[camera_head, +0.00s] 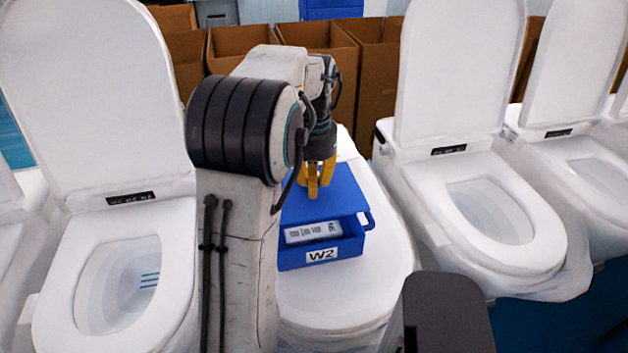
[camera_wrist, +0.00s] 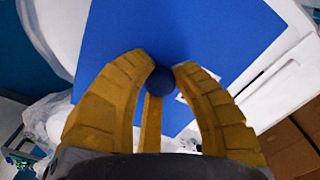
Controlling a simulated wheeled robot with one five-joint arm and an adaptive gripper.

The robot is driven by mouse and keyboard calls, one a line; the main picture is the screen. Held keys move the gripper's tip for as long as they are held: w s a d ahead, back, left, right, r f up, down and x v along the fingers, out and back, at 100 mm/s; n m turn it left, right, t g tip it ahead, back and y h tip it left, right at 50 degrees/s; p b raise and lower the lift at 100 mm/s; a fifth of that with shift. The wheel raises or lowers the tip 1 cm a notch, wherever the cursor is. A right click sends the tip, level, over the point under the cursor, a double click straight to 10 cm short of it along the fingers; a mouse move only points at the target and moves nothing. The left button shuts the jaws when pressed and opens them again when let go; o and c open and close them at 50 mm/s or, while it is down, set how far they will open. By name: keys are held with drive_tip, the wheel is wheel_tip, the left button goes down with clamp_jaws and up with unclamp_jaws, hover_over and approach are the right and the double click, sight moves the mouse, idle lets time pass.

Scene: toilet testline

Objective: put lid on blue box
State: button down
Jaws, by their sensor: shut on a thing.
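The blue box (camera_head: 288,260) with a "W2" label sits on the closed lid of a white toilet in the middle. A white item with dark print (camera_head: 314,232) shows through its open front part. The flat blue lid (camera_head: 345,199) lies over the back part of the box, set back from its front edge. Whether it rests on the rim or hovers just above I cannot tell. My gripper (camera_head: 315,190) points down with its yellow fingers shut on the lid's round blue knob. In the wrist view the knob (camera_wrist: 161,80) sits between the fingertips, above the lid (camera_wrist: 190,30).
White toilets with raised lids stand to the left (camera_head: 120,260) and right (camera_head: 500,250). Open cardboard boxes (camera_head: 375,75) line the back. A blue container (camera_head: 331,9) stands behind them. My arm hides part of the area left of the box.

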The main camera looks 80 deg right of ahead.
drive_tip(key=shift+f+b, duration=2.7)
drive_tip(key=shift+f, duration=0.55)
drive_tip(key=shift+f, duration=0.5)
drive_tip(key=c, duration=1)
unclamp_jaws()
drive_tip(key=shift+r, duration=0.2)
drive_tip(key=shift+r+p, duration=2.95)
drive_tip(key=shift+r, duration=0.4)
drive_tip(key=shift+w, duration=0.15)
